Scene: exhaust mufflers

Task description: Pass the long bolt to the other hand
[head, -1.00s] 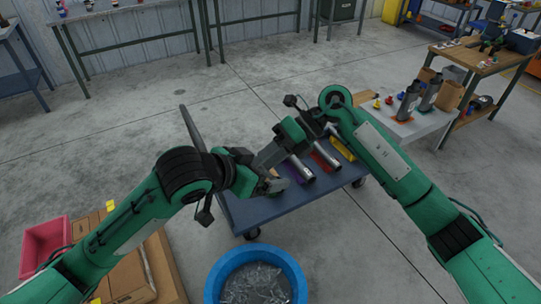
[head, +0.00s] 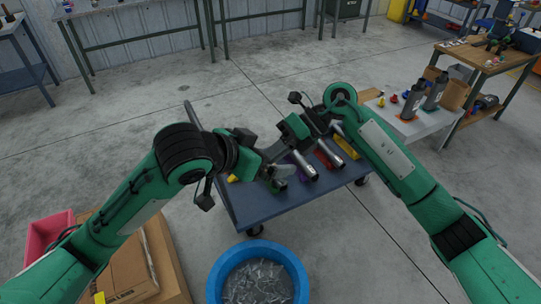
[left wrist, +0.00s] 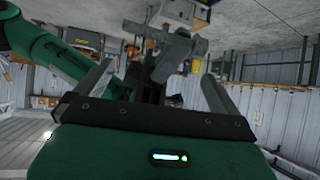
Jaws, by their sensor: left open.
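My left gripper (head: 277,168) is at the middle of the head view, above the blue cart. In the left wrist view its two grey fingers (left wrist: 158,72) stand wide apart. My right gripper (head: 280,148) comes in from the upper right, very close to the left one; it also shows in the left wrist view (left wrist: 173,50), in front of the open left fingers. I cannot make out the long bolt; it is small or hidden around the two grippers. Whether the right fingers are closed on something cannot be told.
The blue cart (head: 290,205) below carries muffler pieces with purple, red and yellow (head: 346,147) parts. A blue bin (head: 300,270) of small metal parts stands in front. Cardboard boxes (head: 130,265) and a pink bin (head: 42,238) are at lower left. A pale table (head: 428,125) stands right.

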